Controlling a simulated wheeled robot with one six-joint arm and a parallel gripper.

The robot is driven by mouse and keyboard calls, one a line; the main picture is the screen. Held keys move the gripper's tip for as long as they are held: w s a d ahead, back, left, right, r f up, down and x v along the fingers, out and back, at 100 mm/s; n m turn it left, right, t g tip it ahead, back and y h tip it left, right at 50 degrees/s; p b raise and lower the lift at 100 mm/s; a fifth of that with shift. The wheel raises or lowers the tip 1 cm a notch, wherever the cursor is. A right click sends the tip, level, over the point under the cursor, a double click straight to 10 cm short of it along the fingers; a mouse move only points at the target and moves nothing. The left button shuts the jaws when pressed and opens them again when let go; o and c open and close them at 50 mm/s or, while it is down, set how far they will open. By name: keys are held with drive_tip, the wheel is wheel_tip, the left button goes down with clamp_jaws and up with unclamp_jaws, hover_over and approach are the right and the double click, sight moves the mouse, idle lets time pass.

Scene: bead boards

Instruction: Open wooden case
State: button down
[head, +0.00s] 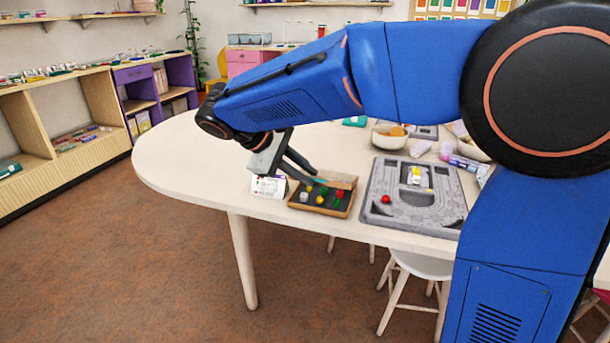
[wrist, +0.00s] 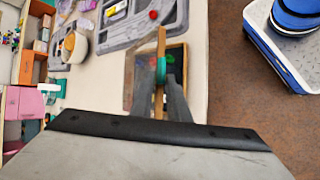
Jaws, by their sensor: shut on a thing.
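The wooden case (head: 322,211) lies on the table near its front edge, left of the grey bead board. Its lid (head: 343,179) stands raised at the far side, and several coloured beads show on the dark inside. My gripper (head: 316,177) reaches in from the upper left and is shut on the lid at a teal part. In the wrist view the lid (wrist: 161,45) shows nearly edge-on between the fingers of my gripper (wrist: 160,82). Part of the case is hidden behind the fingers there.
The grey bead board (head: 374,212) with a red bead (head: 386,199) lies right of the case. A white card (head: 268,186) stands just left of it. Bowls (head: 389,136) stand farther back. A white stool (head: 421,265) is beneath the table's front edge. The table's left end is clear.

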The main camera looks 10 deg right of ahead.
drive_tip(key=shift+w+d+r+n+g+y, duration=0.1)
drive_tip(key=shift+w+d+r+g+y, duration=0.2)
drive_tip(key=shift+r, duration=0.2)
drive_tip(key=shift+w+d+r+n+g+y, duration=0.1)
drive_tip(key=shift+w+r+g, duration=0.2)
drive_tip(key=shift+r, duration=0.25)
drive_tip(key=shift+w+d+r+n+g+y, duration=0.1)
drive_tip(key=shift+w+d+r+g+y, duration=0.1)
drive_tip(key=shift+w+r, duration=0.25)
drive_tip(key=shift+s, duration=0.1)
drive_tip(key=shift+r, duration=0.1)
drive_tip(key=shift+w+d+r+n+g+y, duration=0.15)
drive_tip(key=shift+w+d+r+g+y, duration=0.25)
drive_tip(key=shift+w+r, duration=0.25)
drive_tip(key=shift+w+d+r+n+g+y, duration=0.15)
drive_tip(key=shift+w+d+r+g+y, duration=0.1)
drive_tip(key=shift+w+r+g, duration=0.3)
drive_tip(key=shift+w+d+r+n+g+y, duration=0.15)
drive_tip(key=shift+w+d+r+g, duration=0.15)
drive_tip(key=shift+w, duration=0.2)
drive_tip(key=shift+w+d+r+n+g+y, duration=0.15)
drive_tip(key=shift+w+d+r+g, duration=0.1)
drive_tip(key=shift+w+r, duration=0.2)
drive_tip(key=shift+w+d+r+g+y, duration=0.15)
drive_tip(key=shift+w+d+r+g, duration=0.15)
drive_tip(key=shift+w, duration=0.2)
